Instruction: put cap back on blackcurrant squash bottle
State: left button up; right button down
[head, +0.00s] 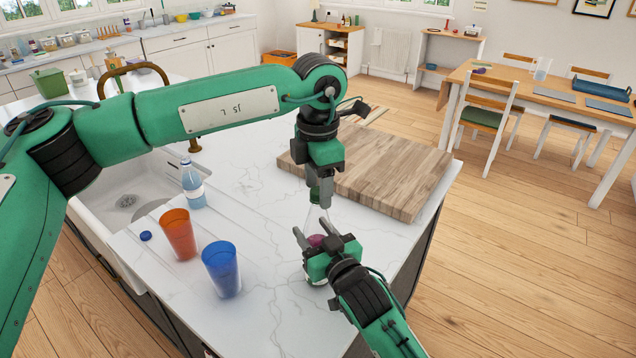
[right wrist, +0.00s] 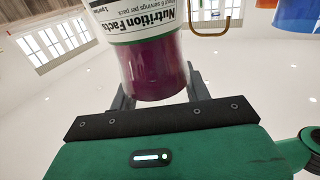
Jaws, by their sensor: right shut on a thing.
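The blackcurrant squash bottle (head: 316,241) stands at the counter's front right, mostly hidden by my right gripper. In the right wrist view the bottle (right wrist: 155,75) shows purple contents and a white label with nutrition text. My right gripper (head: 322,238) is shut on it, with a finger on either side. My left gripper (head: 324,192) points straight down over the bottle. A dark green cap (head: 314,195) shows at its fingertips, just above or at the bottle's neck. I cannot tell whether the cap touches the neck, or how far the left fingers are closed.
A blue tumbler (head: 221,270), an orange tumbler (head: 179,235) and a clear water bottle (head: 193,187) stand left of the squash bottle. A small blue cap (head: 146,236) lies near the sink (head: 97,212). A wooden board (head: 385,175) lies behind the grippers.

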pick_arm(q)
notch_tip(320, 180, up, 12)
dwell(0.6)
pick_arm(e)
jog(key=c, duration=0.6)
grip_release()
jog(key=shift+s+d+f, duration=0.1)
jog(key=shift+s+d, duration=0.1)
jog(key=shift+s, duration=0.2)
pick_arm(q)
notch_tip(320, 180, down, 3)
jog(key=b, duration=0.3)
pick_arm(e)
jog(key=v, duration=1.3)
jog(key=shift+w, duration=0.1)
